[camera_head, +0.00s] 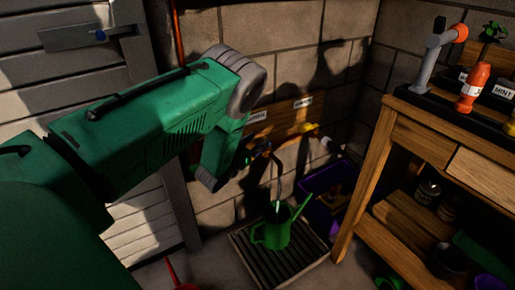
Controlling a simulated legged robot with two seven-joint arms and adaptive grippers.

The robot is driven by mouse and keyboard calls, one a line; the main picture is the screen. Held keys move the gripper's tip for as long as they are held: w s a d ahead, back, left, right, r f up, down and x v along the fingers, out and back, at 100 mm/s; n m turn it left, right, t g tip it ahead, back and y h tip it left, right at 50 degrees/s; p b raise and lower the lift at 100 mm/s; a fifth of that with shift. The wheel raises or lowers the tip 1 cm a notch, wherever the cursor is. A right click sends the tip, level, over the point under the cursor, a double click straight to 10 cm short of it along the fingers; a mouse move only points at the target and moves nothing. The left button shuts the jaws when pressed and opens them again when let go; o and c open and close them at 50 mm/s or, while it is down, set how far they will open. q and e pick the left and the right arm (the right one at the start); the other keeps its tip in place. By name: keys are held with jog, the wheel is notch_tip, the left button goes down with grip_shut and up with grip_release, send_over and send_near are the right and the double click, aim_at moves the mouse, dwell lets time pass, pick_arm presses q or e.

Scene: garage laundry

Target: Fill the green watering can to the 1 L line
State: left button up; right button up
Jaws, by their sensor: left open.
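The green watering can (273,236) stands upright on a dark slatted drain grate (303,262) on the floor, near the wall corner. A thin grey spout (280,178) comes down from the wall and ends over the can's opening, with a small pale streak below its tip. The water level and the 1 L line cannot be made out. My left arm reaches in from the left, and my left gripper (252,158) is open at the wall fittings, left of the spout and above the can. Contact with a fitting cannot be told. My right gripper is not in view.
A wooden bench (400,125) stands at the right, with an orange bottle (473,88) and labelled pots on top. A purple bin (322,214) sits behind the can in the corner. A yellow-handled fitting (304,129) is on the wall. A white slatted door is left.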

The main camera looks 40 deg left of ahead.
pick_arm(q)
notch_tip(320, 180, up, 7)
jog(key=shift+f, duration=0.1)
jog(key=shift+f, duration=0.1)
jog(key=c, duration=0.9)
jog(key=s+d+f+m+p, duration=0.1)
jog(key=m+p, duration=0.1)
jog(key=s+d+f+m+y+p, duration=0.1)
jog(key=f+m+p, duration=0.1)
jog(key=m, duration=0.1)
jog(key=s+d+f+m+y+p, duration=0.1)
jog(key=f+m+p, duration=0.1)
jog(key=m+p, duration=0.1)
jog(key=shift+s+d+f+g, duration=0.15)
jog(key=shift+d+f+g, duration=0.05)
jog(key=shift+g, duration=0.1)
grip_shut()
jog(key=s+d+f+m+y+p, duration=0.2)
jog(key=s+d+f+m+p, duration=0.3)
jog(key=s+d+m, duration=0.15)
jog(key=w+a+b, duration=0.3)
jog(key=w+a, duration=0.3)
jog(key=w, duration=0.2)
jog(key=shift+w+a+m, duration=0.25)
jog(key=shift+a+m, duration=0.15)
jog(key=shift+m, duration=0.05)
